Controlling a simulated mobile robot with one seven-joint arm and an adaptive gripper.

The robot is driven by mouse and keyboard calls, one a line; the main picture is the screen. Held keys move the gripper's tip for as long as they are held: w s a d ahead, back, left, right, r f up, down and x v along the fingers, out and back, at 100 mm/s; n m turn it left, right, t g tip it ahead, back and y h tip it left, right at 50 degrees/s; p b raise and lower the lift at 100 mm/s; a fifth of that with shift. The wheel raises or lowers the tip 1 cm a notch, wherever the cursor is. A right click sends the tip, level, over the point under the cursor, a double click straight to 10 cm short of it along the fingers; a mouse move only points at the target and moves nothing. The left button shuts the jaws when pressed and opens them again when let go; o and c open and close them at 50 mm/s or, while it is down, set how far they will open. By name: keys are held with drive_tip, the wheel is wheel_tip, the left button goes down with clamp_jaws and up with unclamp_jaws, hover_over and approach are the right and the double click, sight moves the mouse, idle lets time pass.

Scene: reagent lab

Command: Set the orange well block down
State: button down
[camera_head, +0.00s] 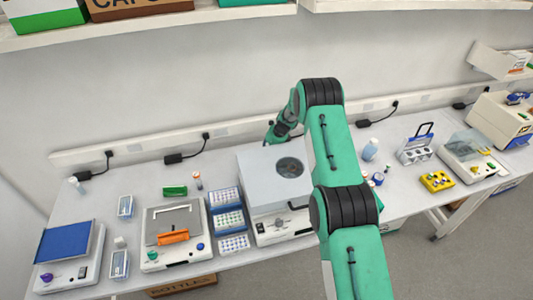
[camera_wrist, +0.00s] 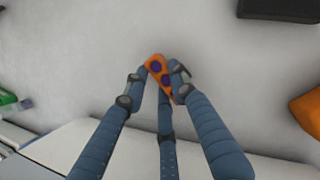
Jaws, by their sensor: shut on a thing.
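The orange well block (camera_wrist: 154,65), with dark purple round wells in its face, is held between the blue-grey fingers of my gripper (camera_wrist: 162,82) in the wrist view. My gripper is shut on it, and the fingers cover part of its sides. The block appears tilted and off any surface, against a plain pale background. In the head view my green arm reaches over the bench towards the back wall, and the held block is hidden there. A separate orange piece (camera_head: 173,237) lies on a white balance-like device (camera_head: 175,262) in the head view.
A large grey-lidded instrument (camera_head: 262,170) stands under my arm. Left of it are blue tube racks (camera_head: 228,220) and a blue-topped device (camera_head: 65,245). A yellow rack (camera_head: 437,181) and a bottle (camera_head: 371,149) stand right. A shelf (camera_head: 150,27) runs above the bench.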

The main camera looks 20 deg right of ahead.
drive_tip(key=shift+f, duration=0.25)
drive_tip(key=shift+f, duration=0.15)
drive_tip(key=c, duration=1.4)
unclamp_jaws()
drive_tip(key=shift+c, duration=0.2)
drive_tip(key=b+v, duration=0.1)
drive_tip(key=v, duration=1.1)
drive_tip(key=shift+b, duration=0.3)
